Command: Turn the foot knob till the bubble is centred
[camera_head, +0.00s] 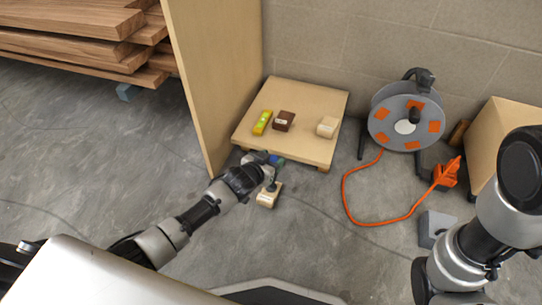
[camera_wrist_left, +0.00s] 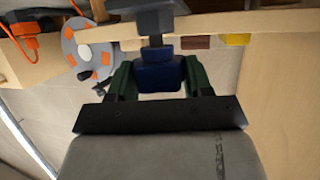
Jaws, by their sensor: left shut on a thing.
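A low wooden platform (camera_head: 298,92) stands on the floor against the wall. A yellow-green level (camera_head: 262,122) lies on its left part; the bubble is too small to read. The blue foot knob (camera_head: 277,160) is at the platform's near edge, partly covered by my left gripper (camera_head: 267,163). In the left wrist view the blue knob (camera_wrist_left: 158,72) sits between the two dark green fingers of my left gripper (camera_wrist_left: 160,78), which is shut on it. A dark stem joins it to a grey foot piece (camera_wrist_left: 150,15). My right gripper is out of view.
A brown block (camera_head: 284,120) and a cream block (camera_head: 327,126) rest on the platform. Another pale block (camera_head: 268,197) is on the floor in front. A tall panel (camera_head: 215,70) stands at left. A cable reel (camera_head: 406,117) with orange cable is at right.

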